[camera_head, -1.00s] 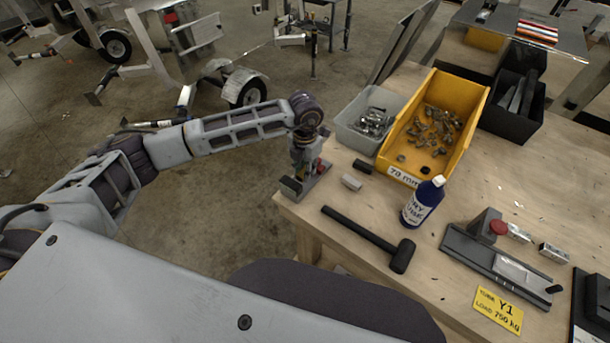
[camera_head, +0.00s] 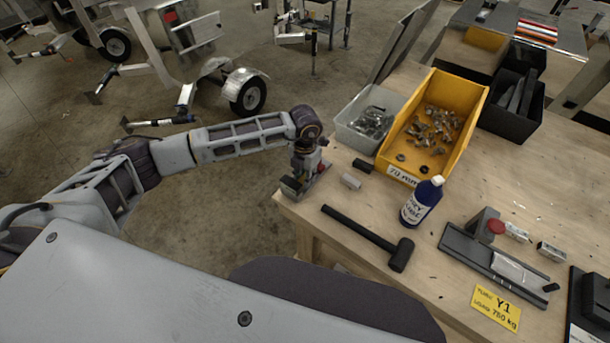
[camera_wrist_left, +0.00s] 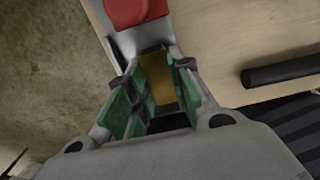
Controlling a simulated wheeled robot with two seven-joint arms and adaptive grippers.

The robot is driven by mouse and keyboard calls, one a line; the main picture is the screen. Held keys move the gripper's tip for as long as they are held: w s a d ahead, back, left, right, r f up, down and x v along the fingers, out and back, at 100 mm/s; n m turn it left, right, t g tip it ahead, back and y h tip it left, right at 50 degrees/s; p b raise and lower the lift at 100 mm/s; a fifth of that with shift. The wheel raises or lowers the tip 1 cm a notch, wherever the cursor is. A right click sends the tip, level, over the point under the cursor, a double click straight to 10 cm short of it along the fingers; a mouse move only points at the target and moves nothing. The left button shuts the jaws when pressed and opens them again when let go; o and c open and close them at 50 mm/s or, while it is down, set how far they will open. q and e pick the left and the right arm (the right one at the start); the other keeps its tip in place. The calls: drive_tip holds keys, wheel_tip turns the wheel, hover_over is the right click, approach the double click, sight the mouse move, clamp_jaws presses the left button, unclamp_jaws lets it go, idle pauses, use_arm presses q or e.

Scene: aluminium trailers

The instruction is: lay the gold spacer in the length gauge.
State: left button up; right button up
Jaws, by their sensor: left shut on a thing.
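My left gripper (camera_head: 297,184) points down at the near left corner of the bench. In the left wrist view the gold spacer (camera_wrist_left: 158,76) sits between the green finger pads of my left gripper (camera_wrist_left: 156,88), which is shut on it. A small metal fixture with a red part (camera_wrist_left: 135,10) is just beyond the spacer; the gripper hides much of it in the head view. Whether the spacer touches it I cannot tell. A grey channel-shaped fixture with a red knob (camera_head: 462,246) lies at the bench's right. Which fixture is the length gauge I cannot tell. My right gripper is out of view.

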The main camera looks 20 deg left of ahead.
use_arm(q)
drive_tip(key=shift+f, duration=0.2)
drive_tip(key=o, duration=0.9)
drive_tip(key=shift+r, duration=0.2)
drive_tip(key=shift+r, duration=0.45)
wheel_tip(320, 180, up, 11)
drive_tip(key=b, duration=0.2)
drive_tip(key=shift+r+b, duration=0.1)
drive_tip(key=shift+b, duration=0.2)
